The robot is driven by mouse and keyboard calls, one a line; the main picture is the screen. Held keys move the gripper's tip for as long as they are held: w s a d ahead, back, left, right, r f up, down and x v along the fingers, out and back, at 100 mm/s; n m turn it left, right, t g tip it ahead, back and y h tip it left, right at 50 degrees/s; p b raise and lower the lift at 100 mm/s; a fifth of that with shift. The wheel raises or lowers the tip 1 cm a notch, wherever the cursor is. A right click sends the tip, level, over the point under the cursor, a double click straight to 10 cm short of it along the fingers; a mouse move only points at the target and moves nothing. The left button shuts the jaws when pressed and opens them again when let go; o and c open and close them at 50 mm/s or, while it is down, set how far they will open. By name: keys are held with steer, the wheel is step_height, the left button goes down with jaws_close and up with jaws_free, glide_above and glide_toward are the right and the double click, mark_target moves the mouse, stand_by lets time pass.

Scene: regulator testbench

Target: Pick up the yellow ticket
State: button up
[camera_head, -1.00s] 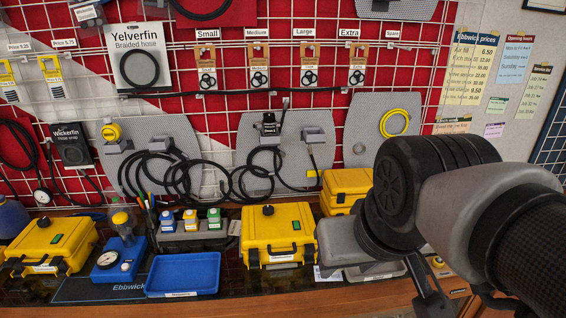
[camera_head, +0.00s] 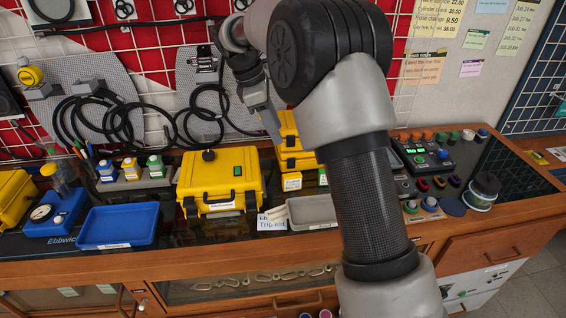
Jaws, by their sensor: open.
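I cannot pick out a yellow ticket with certainty. A small yellow item with a pale label (camera_head: 291,181) stands on the counter, just right of the large yellow case (camera_head: 220,183). A small yellowish paper (camera_head: 538,157) lies at the far right. My gripper (camera_head: 275,132) hangs in front of the wall panels, above and behind the large yellow case, left of my elbow. It is small and partly hidden by my arm; it is open, and nothing shows in it. My arm covers part of the counter's middle.
Stacked yellow cases (camera_head: 291,136) stand behind my arm. A blue tray (camera_head: 118,227), a gauge block (camera_head: 54,213) and a grey tray (camera_head: 312,212) line the counter (camera_head: 160,262). A black control box (camera_head: 427,157) and several knobs are at right. Hoses hang on the wall.

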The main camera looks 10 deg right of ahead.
steer(key=n, duration=0.2)
glide_toward(290, 175)
steer(key=shift+h, duration=0.3)
steer(key=x, duration=0.4)
steer(key=b+x, duration=0.1)
steer(key=x, duration=0.1)
steer(key=shift+w+a+f, duration=0.1)
steer(key=shift+w+a, duration=0.05)
steer(key=shift+a, duration=0.2)
steer(key=shift+x, duration=2.9)
steer(key=shift+s+d, duration=0.1)
steer(key=shift+s, duration=0.1)
jaws_close()
